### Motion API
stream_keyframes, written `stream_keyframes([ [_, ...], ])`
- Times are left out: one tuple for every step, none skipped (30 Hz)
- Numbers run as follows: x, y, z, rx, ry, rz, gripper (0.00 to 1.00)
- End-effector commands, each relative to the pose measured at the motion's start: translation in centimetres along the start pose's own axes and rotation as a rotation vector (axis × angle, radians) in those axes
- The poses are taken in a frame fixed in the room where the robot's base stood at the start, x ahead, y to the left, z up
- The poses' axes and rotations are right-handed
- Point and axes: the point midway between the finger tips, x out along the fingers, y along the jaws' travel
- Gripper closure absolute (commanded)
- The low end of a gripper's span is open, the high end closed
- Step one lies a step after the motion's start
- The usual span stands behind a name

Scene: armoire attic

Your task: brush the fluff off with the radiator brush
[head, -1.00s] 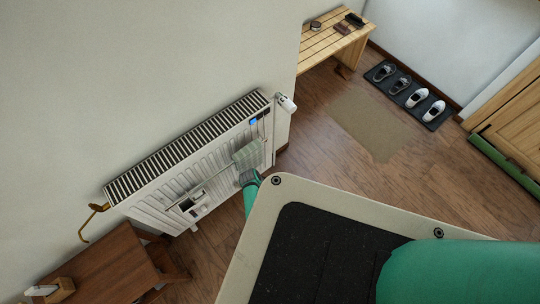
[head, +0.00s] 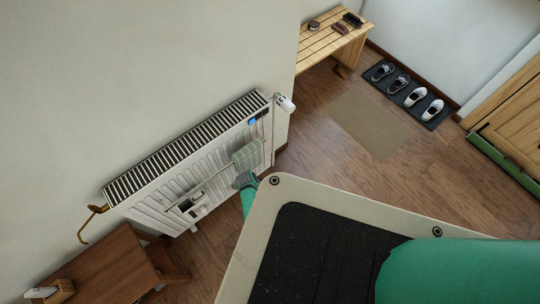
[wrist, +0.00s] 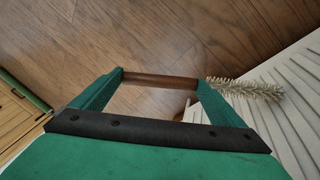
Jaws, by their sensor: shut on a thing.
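The radiator brush has a brown wooden handle (wrist: 160,80) and a cream bristled head (wrist: 245,88). My gripper (wrist: 158,78) is shut across the handle in the wrist view, with the bristles sticking out to the right, towards the white radiator panel (wrist: 298,112). I cannot tell whether they touch it. In the head view my gripper (head: 244,181) is low in front of the radiator (head: 150,212), just below a hanging checked cloth; the brush is not clear there. The radiator's slotted top grille (head: 185,146) shows. I cannot make out any fluff.
The checked cloth (head: 246,155) and a small holder (head: 188,205) hang on the radiator's front. A valve (head: 286,103) is at its right end, a brass hook (head: 92,222) at its left. A brown wooden table (head: 100,268) stands front left. A slatted bench (head: 325,42) is behind.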

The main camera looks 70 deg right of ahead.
Motion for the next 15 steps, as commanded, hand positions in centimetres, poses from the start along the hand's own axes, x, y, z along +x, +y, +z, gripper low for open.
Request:
stream_keyframes([
  [-0.07,-0.16,0.14,-0.001,0.0,0.0,0.43],
  [-0.1,-0.23,0.2,-0.002,0.0,0.0,0.43],
  [-0.13,-0.3,0.26,-0.001,0.0,0.0,0.43],
  [-0.15,-0.33,0.29,-0.001,0.0,0.0,0.43],
  [-0.16,-0.36,0.32,-0.001,0.0,0.0,0.43],
  [-0.17,-0.39,0.34,-0.001,0.0,0.0,0.43],
  [-0.18,-0.41,0.36,-0.001,0.0,0.0,0.43],
  [-0.2,-0.45,0.39,-0.001,0.0,0.0,0.43],
  [-0.23,-0.52,0.45,-0.001,0.0,0.0,0.43],
  [-0.26,-0.59,0.5,-0.001,0.0,-0.001,0.43],
  [-0.3,-0.67,0.57,-0.001,0.0,-0.001,0.43],
  [-0.36,-0.79,0.66,-0.001,0.001,-0.001,0.43],
  [-0.4,-0.87,0.73,-0.001,0.001,-0.001,0.43],
  [-0.44,-0.97,0.8,-0.001,0.001,-0.002,0.43],
  [-0.5,-1.09,0.89,-0.001,0.001,-0.002,0.43],
])
